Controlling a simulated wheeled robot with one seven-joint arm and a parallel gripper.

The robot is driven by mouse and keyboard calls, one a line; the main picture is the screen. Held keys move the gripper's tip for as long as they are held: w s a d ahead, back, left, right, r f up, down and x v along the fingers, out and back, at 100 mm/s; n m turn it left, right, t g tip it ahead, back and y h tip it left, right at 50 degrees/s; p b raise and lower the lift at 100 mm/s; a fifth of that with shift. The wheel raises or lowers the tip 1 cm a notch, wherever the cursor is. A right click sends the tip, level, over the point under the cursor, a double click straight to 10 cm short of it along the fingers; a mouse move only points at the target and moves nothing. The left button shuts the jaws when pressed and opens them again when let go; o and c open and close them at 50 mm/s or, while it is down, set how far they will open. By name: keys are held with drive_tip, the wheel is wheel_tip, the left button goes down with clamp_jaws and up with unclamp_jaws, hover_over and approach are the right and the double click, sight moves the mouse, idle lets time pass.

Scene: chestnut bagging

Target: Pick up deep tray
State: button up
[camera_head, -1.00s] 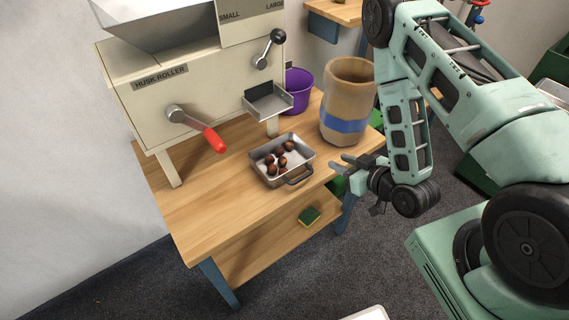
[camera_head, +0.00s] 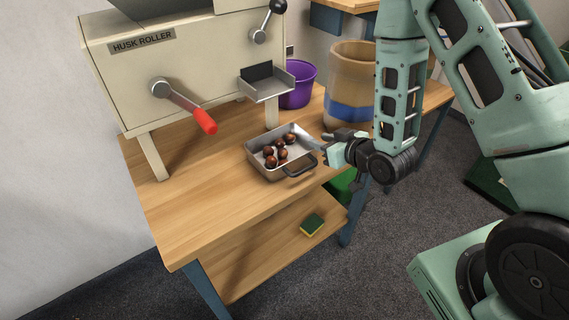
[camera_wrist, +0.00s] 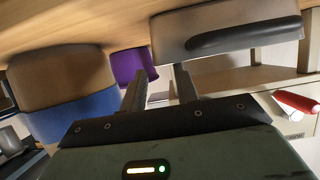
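The deep tray (camera_head: 256,165) is a grey metal pan with a dark handle (camera_head: 301,166) on its near right side. It stands on the wooden table and holds several brown chestnuts (camera_head: 271,160). My gripper (camera_head: 323,148) is just right of the tray, close to its right rim in the head view. In the wrist view the two fingers (camera_wrist: 160,74) are apart with nothing between them. The tray (camera_wrist: 205,25) shows there beyond the fingertips, upper right, with its dark handle (camera_wrist: 245,38). I cannot tell whether a finger touches the tray.
The husk roller (camera_head: 170,75) stands behind, its small chute (camera_head: 266,88) above the tray's back. A purple bucket (camera_head: 300,85) and a tan and blue container (camera_head: 350,88) stand behind my gripper. A sponge (camera_head: 312,224) lies on the lower shelf. The table's front left is clear.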

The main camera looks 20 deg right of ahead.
sight(309, 136)
drive_tip(key=shift+p+x, duration=0.5)
drive_tip(key=shift+x, duration=2.85)
drive_tip(key=shift+d, duration=0.15)
clamp_jaws()
